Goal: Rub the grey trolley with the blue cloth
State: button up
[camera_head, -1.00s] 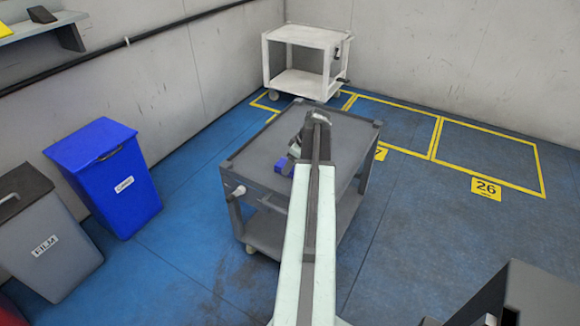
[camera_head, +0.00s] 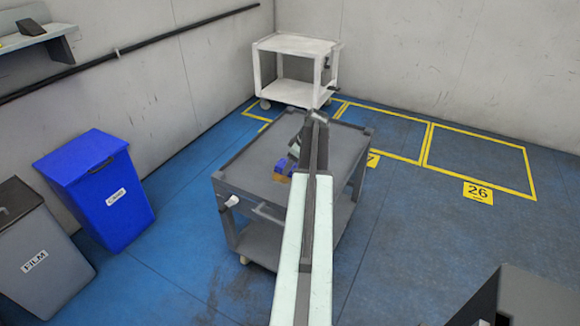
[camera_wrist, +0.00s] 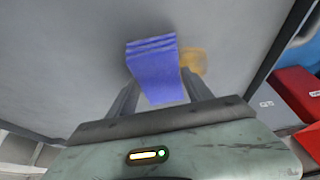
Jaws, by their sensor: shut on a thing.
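The grey trolley (camera_head: 255,165) stands in the middle of the head view, with a flat top and a lower shelf. My gripper (camera_wrist: 160,92) is over its top, shut on the folded blue cloth (camera_wrist: 157,68). The cloth also shows in the head view (camera_head: 286,164), at or just above the top; contact is not clear. A tan patch (camera_wrist: 193,60) shows on the top right beside the cloth. My arm hides part of the trolley's right side.
A blue bin (camera_head: 105,195) and a grey bin (camera_head: 35,240) stand at the left by the wall. A white trolley (camera_head: 293,45) is at the back. Floor right of the grey trolley is mostly open, with yellow markings. The wrist view shows a red bin (camera_wrist: 297,95).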

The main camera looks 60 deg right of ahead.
jog(key=shift+s+a+f, duration=0.1)
jog(key=shift+s+a, duration=0.1)
jog(key=shift+a, duration=1.6)
jog(key=shift+s+a, duration=0.1)
jog(key=shift+a, duration=1.95)
jog(key=shift+w, duration=1.4)
jog(key=shift+w+d, duration=0.15)
jog(key=shift+d, duration=1.65)
jog(key=shift+w+d, duration=0.1)
jog(key=shift+d, duration=1.85)
jog(key=shift+r, duration=0.2)
jog(key=shift+f, duration=0.15)
